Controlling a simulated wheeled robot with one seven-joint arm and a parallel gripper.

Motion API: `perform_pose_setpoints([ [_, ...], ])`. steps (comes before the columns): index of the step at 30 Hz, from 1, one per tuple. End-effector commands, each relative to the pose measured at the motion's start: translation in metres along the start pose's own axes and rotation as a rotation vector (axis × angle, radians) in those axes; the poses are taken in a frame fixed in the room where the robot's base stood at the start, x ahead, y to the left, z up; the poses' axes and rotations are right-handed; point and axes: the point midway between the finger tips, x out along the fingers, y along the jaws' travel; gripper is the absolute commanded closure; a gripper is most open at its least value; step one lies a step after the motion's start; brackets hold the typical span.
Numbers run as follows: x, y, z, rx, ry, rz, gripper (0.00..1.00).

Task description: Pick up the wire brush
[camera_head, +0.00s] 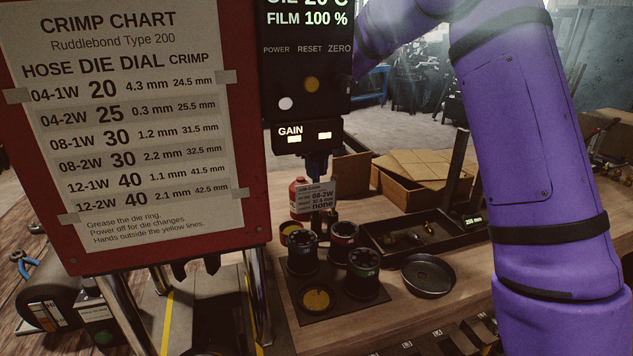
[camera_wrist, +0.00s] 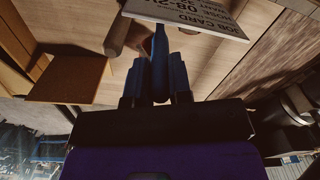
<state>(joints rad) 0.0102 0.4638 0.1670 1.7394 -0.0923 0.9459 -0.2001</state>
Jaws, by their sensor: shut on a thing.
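My gripper (camera_wrist: 161,78) shows in the wrist view with its dark blue fingers close together around a slim blue thing (camera_wrist: 160,45). Its tip reaches towards a white job card (camera_wrist: 190,12). I cannot tell for sure from its look whether this is the wire brush; no bristles show. In the head view my gripper (camera_head: 318,165) points down below the gain box, mostly hidden by it, just above the job card (camera_head: 317,198). A brown rod (camera_wrist: 117,35) stands beside the fingers in the wrist view. No other wire brush is clear.
Several dark die pots stand on a dark mat, one of them here (camera_head: 343,240). A round black dish (camera_head: 427,276) and a dark tray (camera_head: 385,250) lie to their right. Cardboard boxes (camera_head: 408,175) stand behind. The red crimper panel (camera_head: 200,250) blocks the left. Bare table (camera_head: 400,318) shows in front.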

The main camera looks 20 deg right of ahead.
Motion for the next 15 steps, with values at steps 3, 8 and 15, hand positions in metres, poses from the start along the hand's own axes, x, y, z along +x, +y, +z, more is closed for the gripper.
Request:
perform_pose_setpoints([
  [3,-0.026,0.000,0.000,0.001,0.004,0.001,1.00],
  [8,-0.065,0.000,-0.001,0.002,0.006,0.001,1.00],
  [15,-0.135,0.000,-0.001,0.000,0.006,0.002,1.00],
])
